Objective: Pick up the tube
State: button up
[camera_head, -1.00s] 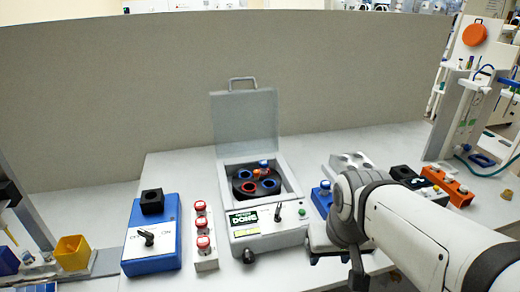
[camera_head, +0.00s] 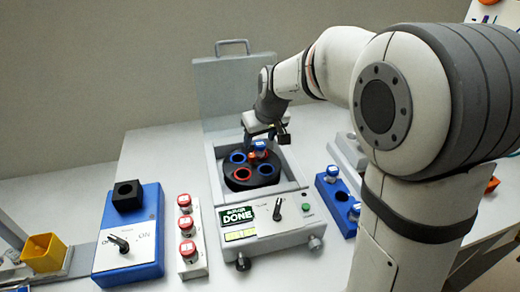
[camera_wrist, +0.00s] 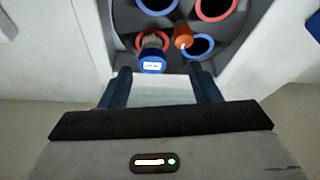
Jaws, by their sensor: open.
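A tube with a blue cap and white label (camera_head: 259,146) stands in a hole of the dark round rotor (camera_head: 240,183) inside the open centrifuge (camera_head: 262,204). The wrist view shows its blue cap (camera_wrist: 153,63) and part of its clear body. My gripper (camera_head: 264,134) is over the rear of the rotor, by the tube. In the wrist view its two fingers are apart, with the cap near the gap between the tips, closer to the left finger. Whether either finger touches the cap cannot be told.
The centrifuge's lid (camera_head: 236,90) stands open behind my gripper. An orange knob (camera_wrist: 183,36) rises at the rotor's centre, close to the tube. The screen (camera_head: 237,216) reads DONE. A blue rack (camera_head: 338,199) with capped tubes is right; red-capped items (camera_head: 186,226) and a blue switch box (camera_head: 130,240) are left.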

aim_at(260, 144)
jog(key=x, duration=0.5)
jog(key=shift+w+d+r, duration=0.1)
jog(key=shift+w+d, duration=0.15)
jog(key=shift+d, duration=0.15)
jog(key=shift+c, duration=0.6)
jog(key=c, duration=0.9)
jog(key=shift+c, duration=0.2)
